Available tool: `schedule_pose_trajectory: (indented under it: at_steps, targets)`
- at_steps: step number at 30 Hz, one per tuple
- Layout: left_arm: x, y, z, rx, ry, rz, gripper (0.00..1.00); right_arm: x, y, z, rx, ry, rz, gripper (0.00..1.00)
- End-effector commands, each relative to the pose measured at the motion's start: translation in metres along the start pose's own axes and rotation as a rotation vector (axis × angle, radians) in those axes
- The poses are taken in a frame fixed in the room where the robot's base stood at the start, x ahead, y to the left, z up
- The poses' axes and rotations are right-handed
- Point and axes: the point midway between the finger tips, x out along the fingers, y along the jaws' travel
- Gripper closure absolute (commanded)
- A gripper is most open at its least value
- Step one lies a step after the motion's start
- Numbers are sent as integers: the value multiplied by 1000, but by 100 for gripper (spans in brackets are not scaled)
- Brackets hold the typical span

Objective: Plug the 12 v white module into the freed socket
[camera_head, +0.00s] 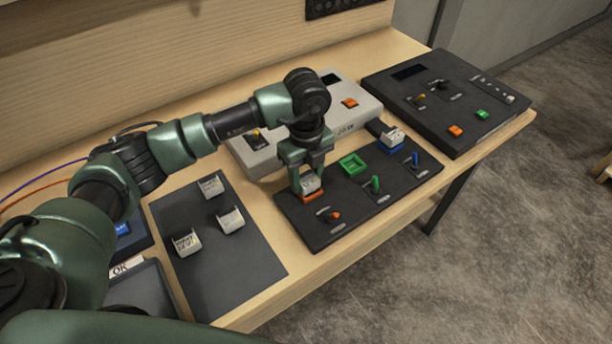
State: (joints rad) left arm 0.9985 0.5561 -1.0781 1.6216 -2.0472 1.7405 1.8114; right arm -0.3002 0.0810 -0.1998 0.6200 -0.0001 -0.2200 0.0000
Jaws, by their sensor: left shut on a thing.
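My left gripper (309,185) points down and is shut on a white module (311,183) at the orange socket (313,197) of the dark socket board (290,217). The module is upright; I cannot tell whether it is fully seated or just above the socket. The green socket (352,163) in the middle is empty. The blue socket (389,145) holds another white module (394,135). Three more white modules lie on the dark mat (240,266) to the left. Module labels are too small to read surely. My right gripper is out of view.
Orange, green and blue levers stand along the board's front. A light grey console (363,108) stands behind the board, partly behind my arm. A black console (450,98) with buttons is at the right. A dark tray (150,283) marked OK lies at the left.

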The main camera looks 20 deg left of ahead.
Motion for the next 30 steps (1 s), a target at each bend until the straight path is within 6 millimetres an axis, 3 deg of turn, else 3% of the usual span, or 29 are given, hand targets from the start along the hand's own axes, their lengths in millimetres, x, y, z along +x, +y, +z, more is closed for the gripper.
schedule_pose_trajectory:
  at_steps: [12,13,15,23,26,30]
  targets:
    - [0,0,0,0,-1,-1,98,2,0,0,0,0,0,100]
    - [0,0,0,0,0,-1,54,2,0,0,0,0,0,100]
    - [0,0,0,0,0,-1,35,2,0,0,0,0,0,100]
    - [1,0,0,0,0,-1,31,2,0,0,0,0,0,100]
    - [1,0,0,0,0,0,6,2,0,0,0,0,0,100]
    - [1,0,0,0,0,0,6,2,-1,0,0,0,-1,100]
